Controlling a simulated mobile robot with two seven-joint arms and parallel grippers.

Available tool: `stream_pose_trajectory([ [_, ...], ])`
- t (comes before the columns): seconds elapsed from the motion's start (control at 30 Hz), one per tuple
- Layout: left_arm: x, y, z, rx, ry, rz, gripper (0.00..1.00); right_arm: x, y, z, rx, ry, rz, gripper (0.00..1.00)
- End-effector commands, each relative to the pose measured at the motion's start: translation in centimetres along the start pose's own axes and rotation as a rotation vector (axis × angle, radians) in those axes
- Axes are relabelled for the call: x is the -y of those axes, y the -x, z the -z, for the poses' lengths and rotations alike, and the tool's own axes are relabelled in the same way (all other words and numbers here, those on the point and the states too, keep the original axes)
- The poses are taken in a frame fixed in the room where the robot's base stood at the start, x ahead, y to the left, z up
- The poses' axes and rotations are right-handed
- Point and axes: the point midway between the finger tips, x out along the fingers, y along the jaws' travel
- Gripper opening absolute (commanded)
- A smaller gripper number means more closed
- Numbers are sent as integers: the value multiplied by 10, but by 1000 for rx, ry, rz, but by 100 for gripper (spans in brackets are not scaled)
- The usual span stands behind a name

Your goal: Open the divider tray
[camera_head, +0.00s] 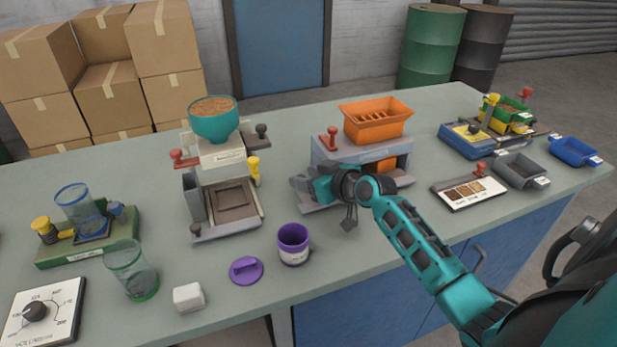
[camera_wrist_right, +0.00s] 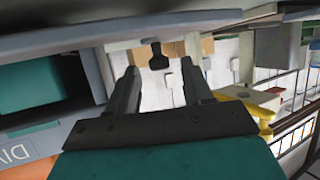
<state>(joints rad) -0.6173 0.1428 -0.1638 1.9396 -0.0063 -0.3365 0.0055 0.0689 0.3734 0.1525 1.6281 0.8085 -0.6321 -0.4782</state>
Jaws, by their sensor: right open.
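The divider is the grey machine (camera_head: 325,150) with an orange hopper (camera_head: 377,120) on top, in the middle of the bench. An orange part (camera_head: 388,165) shows in its front opening. My right gripper (camera_head: 303,186) is low at the divider's front left, fingers pointing left. In the wrist view its two fingers (camera_wrist_right: 160,90) are apart with nothing between their tips. A dark knob (camera_wrist_right: 160,57) shows beyond the tips; I cannot tell how near it is. My forearm and gripper hide part of the divider's front, and I cannot make out the tray clearly. My left gripper is not in view.
A filler with a teal hopper (camera_head: 212,122) stands left of the divider. A purple cup (camera_head: 293,244) and purple lid (camera_head: 246,270) lie in front. A sample card (camera_head: 468,194) and grey tray (camera_head: 521,171) are to the right.

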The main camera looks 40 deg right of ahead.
Motion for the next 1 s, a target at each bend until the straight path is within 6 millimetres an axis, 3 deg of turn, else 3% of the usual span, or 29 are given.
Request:
stream_pose_trajectory([
  [0.1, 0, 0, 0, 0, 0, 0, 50, 0, 0, 0, 0, -1, 0, 49],
  [0.6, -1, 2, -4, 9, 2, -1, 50, 0, 0, 0, 0, -1, 0, 1],
  [1.0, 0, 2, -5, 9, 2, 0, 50, 0, 0, -1, 1, -1, 0, 0],
])
